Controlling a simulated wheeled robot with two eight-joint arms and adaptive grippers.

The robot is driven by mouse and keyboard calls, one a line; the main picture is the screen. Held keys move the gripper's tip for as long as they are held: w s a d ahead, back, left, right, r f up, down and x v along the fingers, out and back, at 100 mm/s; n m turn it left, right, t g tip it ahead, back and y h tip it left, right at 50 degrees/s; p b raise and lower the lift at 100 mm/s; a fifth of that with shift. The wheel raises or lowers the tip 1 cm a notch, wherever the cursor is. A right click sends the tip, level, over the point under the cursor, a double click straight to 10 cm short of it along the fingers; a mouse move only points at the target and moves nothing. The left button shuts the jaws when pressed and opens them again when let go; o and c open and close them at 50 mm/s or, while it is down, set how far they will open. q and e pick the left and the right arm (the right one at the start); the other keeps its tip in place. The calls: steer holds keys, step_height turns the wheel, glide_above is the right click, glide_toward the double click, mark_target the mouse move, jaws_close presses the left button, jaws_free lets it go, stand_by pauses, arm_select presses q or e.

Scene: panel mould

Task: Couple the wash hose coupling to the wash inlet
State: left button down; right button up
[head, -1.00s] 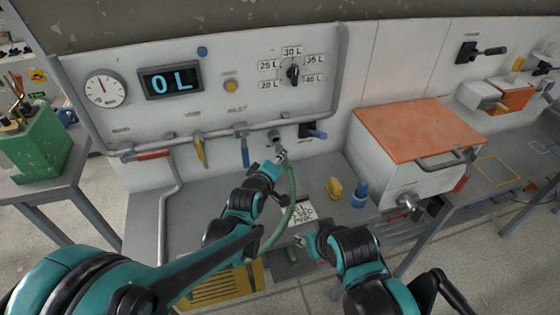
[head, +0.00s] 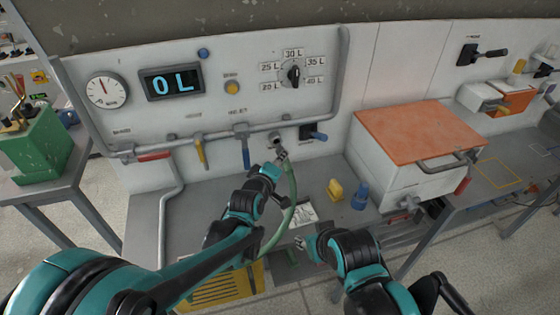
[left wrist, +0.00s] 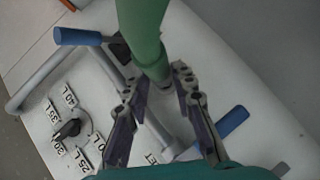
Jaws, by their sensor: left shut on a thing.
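The green wash hose (head: 291,195) arches up from the bench front to my left gripper (head: 281,156). The gripper is shut on the hose's coupling end, just below and in front of the wash inlet (head: 275,139), a short grey stub on the panel. In the left wrist view the green hose (left wrist: 145,35) runs down between the two fingers of my left gripper (left wrist: 160,85). The fingers hide most of the coupling, and I cannot tell whether it touches the inlet. My right gripper (head: 301,243) is low before the bench; its jaws are too small to judge.
Above are a gauge (head: 105,91), a display reading 0 L (head: 172,84) and a dial (head: 293,76). A blue-handled lever (head: 316,134) is close right of the inlet, a blue handle (head: 245,153) left. Yellow (head: 335,190) and blue (head: 360,195) pieces stand on the bench.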

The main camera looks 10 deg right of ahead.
mark_target(277, 151)
arm_select(q)
steer(key=shift+w+a, duration=0.1)
steer(key=shift+w, duration=1.85)
steer(key=c, duration=1.2)
jaws_free()
steer(key=v, duration=1.2)
